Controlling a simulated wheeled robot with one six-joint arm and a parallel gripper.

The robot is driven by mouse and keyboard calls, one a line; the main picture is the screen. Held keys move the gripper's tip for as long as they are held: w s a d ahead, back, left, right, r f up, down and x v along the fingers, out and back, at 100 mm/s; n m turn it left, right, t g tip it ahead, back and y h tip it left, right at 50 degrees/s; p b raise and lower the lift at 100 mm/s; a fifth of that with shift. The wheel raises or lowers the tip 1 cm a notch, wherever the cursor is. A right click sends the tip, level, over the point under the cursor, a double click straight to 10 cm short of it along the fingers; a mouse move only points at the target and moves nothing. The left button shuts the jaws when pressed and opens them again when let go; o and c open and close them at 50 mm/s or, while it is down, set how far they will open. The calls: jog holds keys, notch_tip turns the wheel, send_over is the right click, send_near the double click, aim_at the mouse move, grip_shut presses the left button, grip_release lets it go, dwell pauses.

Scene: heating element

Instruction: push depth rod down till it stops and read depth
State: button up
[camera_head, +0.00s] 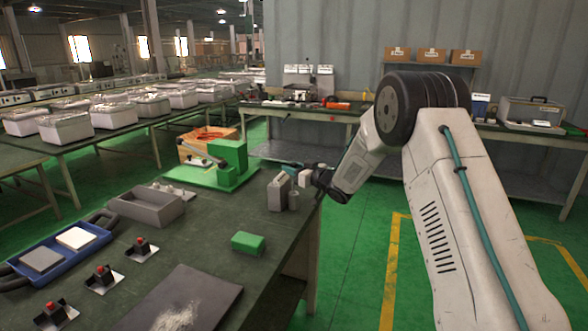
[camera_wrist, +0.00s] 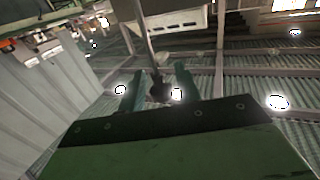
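My gripper (camera_head: 293,171) is at the right edge of the workbench, just above and behind a grey block (camera_head: 279,193) and a small grey cylinder (camera_head: 293,201). In the wrist view, its two teal fingers (camera_wrist: 158,90) are apart. A thin grey rod (camera_wrist: 145,40) with a dark rounded end (camera_wrist: 160,91) shows between them, with gaps on both sides. It seems not to be gripped. I take it for the depth rod, but its body and scale cannot be made out. A small white piece (camera_head: 304,177) shows beside the gripper in the head view.
On the bench (camera_head: 200,252) stand a green fixture (camera_head: 228,165), a green block (camera_head: 248,243), a grey open tray (camera_head: 147,206), a blue tray (camera_head: 38,282), several red-button switches (camera_head: 103,276) and a dark mat (camera_head: 165,305).

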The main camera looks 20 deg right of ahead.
aim_at(294, 191)
grip_shut()
jog(key=shift+f, duration=1.8)
jog(key=shift+o, duration=1.5)
grip_release()
jog(key=shift+s, duration=0.1)
jog(key=v, duration=0.7)
jog(key=shift+s+d, duration=0.2)
jog(key=shift+s, duration=0.15)
